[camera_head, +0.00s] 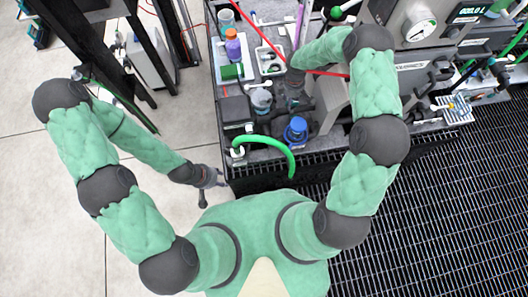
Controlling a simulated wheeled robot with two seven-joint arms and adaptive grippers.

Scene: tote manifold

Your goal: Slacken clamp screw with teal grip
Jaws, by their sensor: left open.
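I cannot make out a clamp screw with a teal grip for certain; it is too small or hidden among the crowded gear. My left gripper (213,184) is open and empty, low at the left, just outside the near left corner of the bench (262,178). My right arm reaches over the bench. My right gripper (293,92) is dark against dark equipment there, and its fingers cannot be told apart. A curved green hose (272,142) lies at the bench's near edge, to the right of my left gripper.
A blue-capped container (296,130) stands near the bench front. A purple bottle (233,46) and a green block (231,72) are in a tray at the back left. Instruments with a round gauge (418,27) stand at right. Open floor (40,215) lies left.

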